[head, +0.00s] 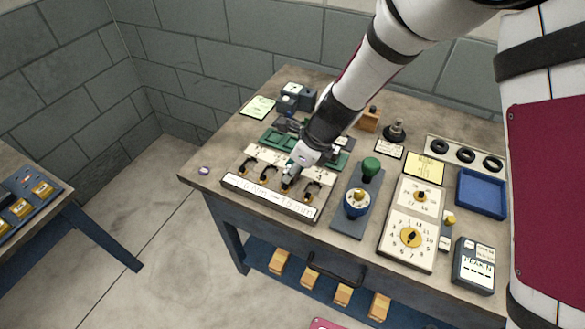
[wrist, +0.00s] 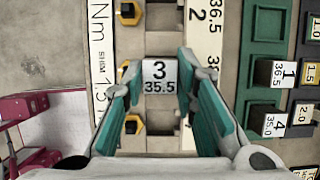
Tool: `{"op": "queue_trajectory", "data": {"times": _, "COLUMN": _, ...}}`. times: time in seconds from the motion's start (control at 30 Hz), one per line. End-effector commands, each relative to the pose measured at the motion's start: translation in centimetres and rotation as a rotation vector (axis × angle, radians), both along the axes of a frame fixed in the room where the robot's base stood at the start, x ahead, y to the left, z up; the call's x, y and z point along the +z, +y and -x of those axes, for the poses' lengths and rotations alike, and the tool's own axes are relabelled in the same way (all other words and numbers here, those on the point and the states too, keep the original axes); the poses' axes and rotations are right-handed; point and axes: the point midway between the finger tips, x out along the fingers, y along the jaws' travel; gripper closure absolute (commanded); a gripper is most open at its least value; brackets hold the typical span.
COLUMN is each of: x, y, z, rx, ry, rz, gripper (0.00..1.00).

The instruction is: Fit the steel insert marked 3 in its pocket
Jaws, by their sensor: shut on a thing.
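The steel insert marked 3 and 35.5 (wrist: 160,68) is between the teal fingertips of my gripper (wrist: 161,84), label facing the wrist camera. My gripper (head: 292,172) is shut on it, over the pale clamp board (head: 232,181). In the wrist view the board's recessed strip (wrist: 161,22) runs above and below the insert, with dark clamps with yellow parts (wrist: 131,12) to its left. I cannot tell whether the insert is above its pocket or partly in it. The head view hides the insert behind my gripper.
A green tray (head: 268,140) lies behind the board; in the wrist view it holds blocks marked 1 (wrist: 285,73) and 4 (wrist: 274,125). A base with a green knob (head: 371,167) and a dial panel (head: 397,254) stand to the right.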

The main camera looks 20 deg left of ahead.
Motion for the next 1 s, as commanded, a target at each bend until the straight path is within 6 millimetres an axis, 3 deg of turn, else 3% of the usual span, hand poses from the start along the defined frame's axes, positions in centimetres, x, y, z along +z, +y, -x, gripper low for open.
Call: {"op": "queue_trajectory", "data": {"times": 1.0, "x": 0.50, "y": 0.04, "z": -0.04, "rx": 0.000, "ry": -0.001, "rz": -0.001, "gripper": 1.00}}
